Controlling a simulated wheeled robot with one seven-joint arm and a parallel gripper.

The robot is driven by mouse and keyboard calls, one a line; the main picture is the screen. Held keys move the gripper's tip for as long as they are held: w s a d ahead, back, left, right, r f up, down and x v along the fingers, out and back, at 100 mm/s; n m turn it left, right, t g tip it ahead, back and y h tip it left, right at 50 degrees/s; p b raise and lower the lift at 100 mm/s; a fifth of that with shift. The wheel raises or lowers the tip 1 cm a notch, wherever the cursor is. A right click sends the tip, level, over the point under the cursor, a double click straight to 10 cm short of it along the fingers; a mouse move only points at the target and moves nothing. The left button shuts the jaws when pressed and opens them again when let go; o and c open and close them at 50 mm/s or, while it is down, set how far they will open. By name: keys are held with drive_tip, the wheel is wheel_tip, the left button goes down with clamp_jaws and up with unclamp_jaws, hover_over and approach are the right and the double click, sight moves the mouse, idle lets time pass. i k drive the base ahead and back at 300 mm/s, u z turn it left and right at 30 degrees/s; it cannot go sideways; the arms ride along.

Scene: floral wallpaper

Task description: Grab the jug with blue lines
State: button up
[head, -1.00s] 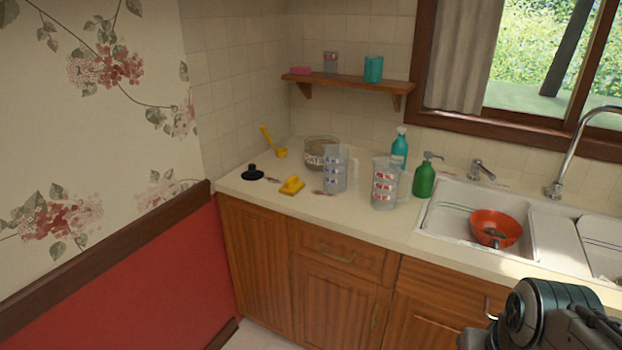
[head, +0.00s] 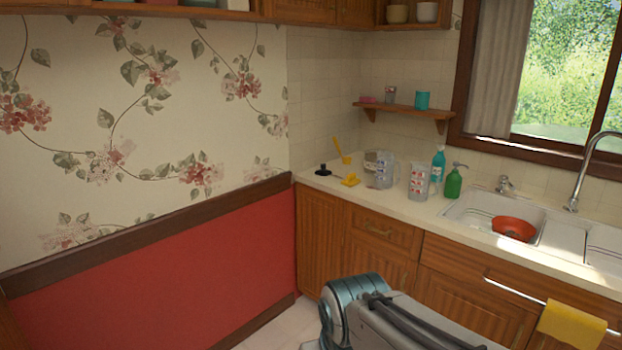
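Two clear measuring jugs stand upright on the counter near the corner. The left jug (head: 376,171) has markings that look bluish, though they are small and hard to read. The right jug (head: 418,183) has reddish markings and stands nearer the sink. A glass bowl seen earlier behind the left jug is hard to tell apart from it now. Part of my arm fills the bottom middle, well in front of and below the counter. My gripper's fingers do not show, and both jugs stand free of my arm.
Near the jugs are a yellow brush (head: 350,180), a yellow scoop (head: 341,152), a black-knobbed object (head: 323,170), a teal spray bottle (head: 438,167) and a green soap bottle (head: 453,183). A yellow cloth (head: 571,326) hangs at lower right.

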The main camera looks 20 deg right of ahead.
sight(386, 161)
drive_tip(key=u, duration=0.15)
drive_tip(key=i, duration=2.4)
drive_tip(key=z, duration=1.25)
drive_tip(key=i, duration=0.85)
drive_tip(key=z, duration=0.9)
